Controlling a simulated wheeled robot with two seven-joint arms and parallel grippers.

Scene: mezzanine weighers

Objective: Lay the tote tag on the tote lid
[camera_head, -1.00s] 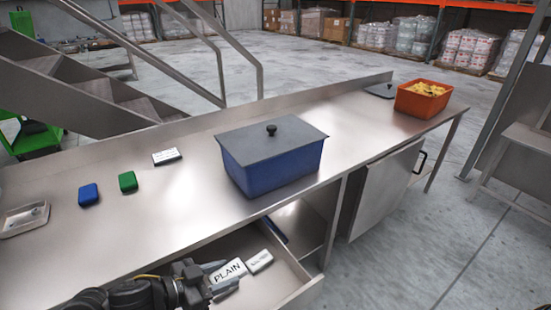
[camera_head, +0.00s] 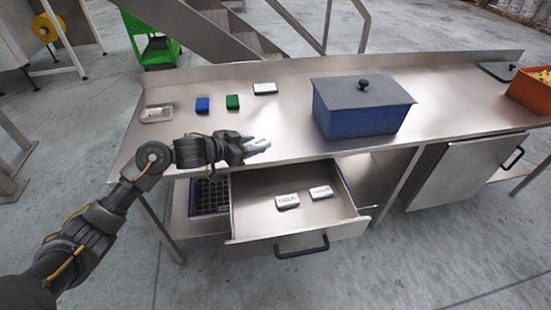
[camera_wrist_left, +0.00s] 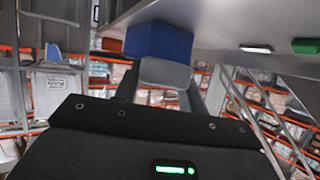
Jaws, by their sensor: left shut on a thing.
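My left gripper (camera_head: 256,147) is shut on a pale grey tag, held in the air above the bench's front edge, left of the blue tote. In the left wrist view the tag (camera_wrist_left: 165,73) shows between the fingers as a light grey piece with rounded corners; no lettering on it is readable. The blue tote (camera_head: 358,122) stands upright on the bench and also shows in the left wrist view (camera_wrist_left: 158,40). Its flat grey tote lid (camera_head: 335,91) with a dark knob lies on top, and nothing rests on it. My right gripper is not in view.
The open drawer (camera_head: 250,219) holds two pale tags (camera_head: 287,201) (camera_head: 320,192). On the steel bench (camera_head: 285,125) are a white tray (camera_head: 157,114), blue block (camera_head: 203,105), green block (camera_head: 233,102) and white label (camera_head: 265,89). An orange tote (camera_head: 530,93) stands far right.

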